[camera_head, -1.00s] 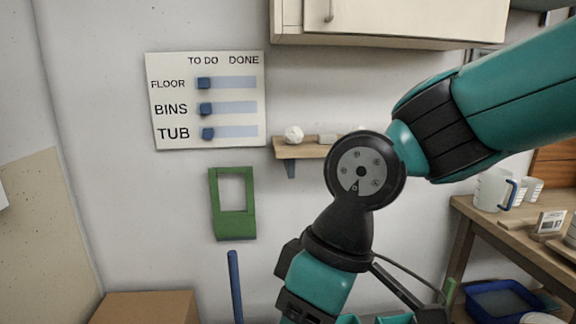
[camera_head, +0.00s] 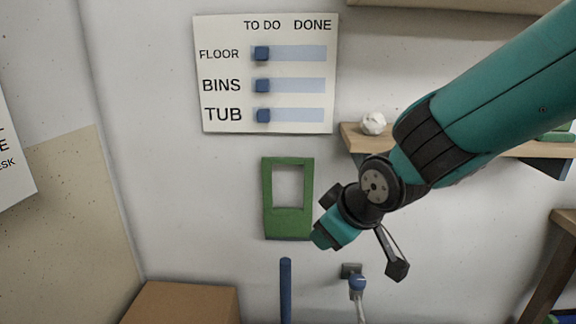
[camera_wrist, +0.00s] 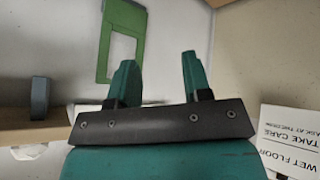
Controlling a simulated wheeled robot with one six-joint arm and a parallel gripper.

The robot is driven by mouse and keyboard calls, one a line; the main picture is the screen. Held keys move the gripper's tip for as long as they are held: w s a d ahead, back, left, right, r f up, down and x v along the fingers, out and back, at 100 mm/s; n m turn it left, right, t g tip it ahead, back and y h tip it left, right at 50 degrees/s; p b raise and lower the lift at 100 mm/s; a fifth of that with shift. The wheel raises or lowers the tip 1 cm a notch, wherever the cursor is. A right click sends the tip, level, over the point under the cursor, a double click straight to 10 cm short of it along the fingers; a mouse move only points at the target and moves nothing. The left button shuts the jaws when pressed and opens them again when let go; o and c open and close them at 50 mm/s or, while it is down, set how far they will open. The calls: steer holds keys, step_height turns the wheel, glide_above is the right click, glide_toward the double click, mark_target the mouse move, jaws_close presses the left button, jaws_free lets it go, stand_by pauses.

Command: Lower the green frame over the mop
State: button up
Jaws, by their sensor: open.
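The green frame (camera_head: 288,224) is upright against the wall below the TO DO board, with a rectangular opening in its upper part. It also shows in the wrist view (camera_wrist: 108,62), at the upper left, beyond my fingers. A blue upright pole (camera_head: 286,290) stands below the frame; it may be the mop's handle, and its lower end is out of view. My gripper (camera_wrist: 158,78) is open, with nothing between its two teal fingers. In the head view my gripper (camera_head: 324,238) is just right of the frame's lower part; whether they touch cannot be told.
A wooden shelf (camera_head: 352,138) with a white lump (camera_head: 373,124) is behind my arm. A wall fitting with a blue knob (camera_head: 357,283) is right of the pole. A cardboard box (camera_head: 185,300) is at the lower left. A wet-floor sign (camera_wrist: 290,140) shows in the wrist view.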

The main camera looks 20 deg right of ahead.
steer(key=w+d+f+n+t+h+b, duration=0.1)
steer(key=w+d+n+t, duration=0.15)
steer(key=w, duration=0.25)
steer(key=w+d+f+n+t+h, duration=0.1)
steer(key=w+t, duration=0.2)
steer(key=w, duration=0.2)
steer(key=n+t+y, duration=0.2)
steer(key=n+t, duration=0.3)
steer(key=n, duration=0.4)
glide_toward(289, 162)
steer(key=shift+m, duration=0.25)
steer(key=w+p, duration=0.2)
steer(key=w, duration=0.1)
steer(key=w+p, duration=0.3)
steer(key=w, duration=0.1)
steer(key=w+a+p, duration=0.1)
steer(key=w+p, duration=0.2)
steer(key=shift+w+a, duration=0.1)
steer(key=shift+w, duration=0.25)
steer(key=shift+f, duration=0.1)
jaws_close()
